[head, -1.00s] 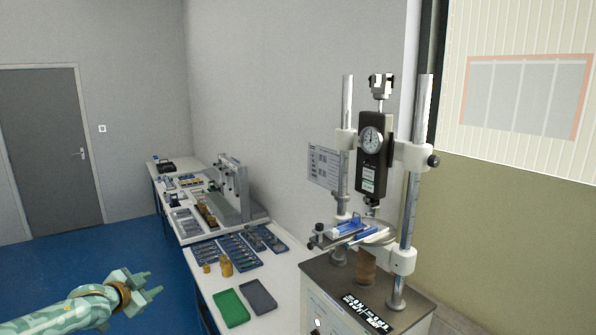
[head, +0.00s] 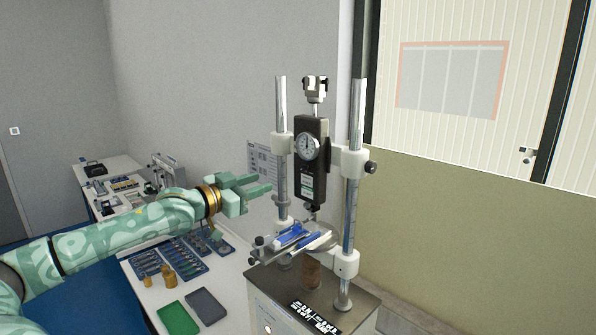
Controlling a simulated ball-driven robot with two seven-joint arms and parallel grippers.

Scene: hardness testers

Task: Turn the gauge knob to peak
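The gauge (head: 311,180) is a black upright body with a round white dial (head: 307,146), mounted between two metal columns of the test stand. I cannot make out a separate knob or its setting at this size. My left gripper (head: 261,183) is green, with its two fingers pointing right toward the stand. The fingers are apart with nothing between them. It is left of the gauge, a little below the dial, and appears near the left column (head: 281,120). I cannot tell how far in front of the column it is. My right gripper is out of view.
The stand's base (head: 310,290) carries a round table with a blue-and-white piece (head: 293,236). A long bench at left holds a green tray (head: 178,318), a grey tray (head: 205,306), brass weights (head: 168,276) and blue racks. A wall is behind the stand.

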